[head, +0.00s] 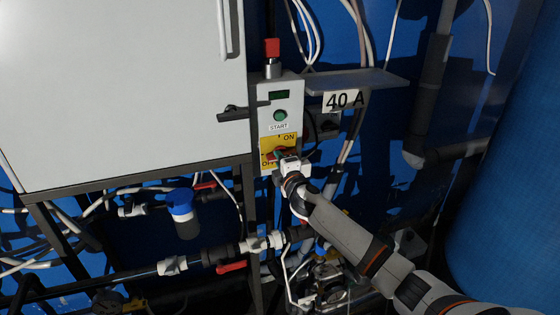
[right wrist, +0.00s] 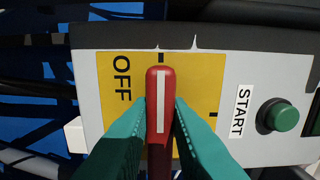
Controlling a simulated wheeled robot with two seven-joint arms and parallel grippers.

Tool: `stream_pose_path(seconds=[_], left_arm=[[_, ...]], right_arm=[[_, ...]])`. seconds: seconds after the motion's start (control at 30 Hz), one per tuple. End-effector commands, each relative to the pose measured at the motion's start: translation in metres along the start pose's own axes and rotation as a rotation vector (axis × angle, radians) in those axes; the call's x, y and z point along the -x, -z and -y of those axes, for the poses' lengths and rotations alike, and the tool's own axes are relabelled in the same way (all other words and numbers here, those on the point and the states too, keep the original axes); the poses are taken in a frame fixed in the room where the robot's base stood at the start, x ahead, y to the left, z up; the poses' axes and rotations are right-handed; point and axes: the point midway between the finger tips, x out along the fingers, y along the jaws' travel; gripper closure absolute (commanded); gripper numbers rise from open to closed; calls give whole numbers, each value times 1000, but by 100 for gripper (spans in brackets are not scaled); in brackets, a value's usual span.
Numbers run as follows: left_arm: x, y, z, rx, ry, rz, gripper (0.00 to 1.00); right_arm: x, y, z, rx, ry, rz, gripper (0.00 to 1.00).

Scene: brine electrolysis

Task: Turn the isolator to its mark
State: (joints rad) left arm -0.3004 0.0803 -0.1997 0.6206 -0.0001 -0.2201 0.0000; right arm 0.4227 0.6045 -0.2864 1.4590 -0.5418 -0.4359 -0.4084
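The isolator has a red handle with a white stripe, seen in the right wrist view (right wrist: 160,85), on a yellow plate (right wrist: 115,105). The stripe lines up with a black mark at the plate's top edge, near the word OFF. Another black mark is on the right of the plate. In the head view the plate (head: 263,144) shows ON at upper right and OFF at lower left, and the handle points left. My right gripper (right wrist: 160,112) has its teal fingers on both sides of the handle, seemingly touching it; they hide part of the plate. My left gripper is out of view.
A green START button (right wrist: 278,115) sits beside the plate, above it in the head view. A red knob (head: 271,48) tops the control box. A shelf (head: 360,81) with a 40 A label juts out at right. A grey cabinet (head: 120,90) stands left; pipes run below.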

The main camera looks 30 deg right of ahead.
Motion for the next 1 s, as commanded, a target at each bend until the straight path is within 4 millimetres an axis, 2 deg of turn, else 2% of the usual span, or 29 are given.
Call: stream_pose_path(seconds=[0.03,0.1,0.13,0.4,0.53,0.67,1.0], left_arm=[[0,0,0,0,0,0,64],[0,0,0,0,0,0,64],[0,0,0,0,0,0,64],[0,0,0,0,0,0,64],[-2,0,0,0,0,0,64],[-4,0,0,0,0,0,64],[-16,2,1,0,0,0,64]], right_arm=[[0,0,-2,3,-2,1,76],[0,0,-1,2,-2,1,64],[0,0,-1,1,-2,0,62],[1,0,-1,0,-1,0,62],[9,0,-2,0,-1,0,62],[28,0,-2,2,-1,2,62],[95,0,-3,2,-3,2,62]])
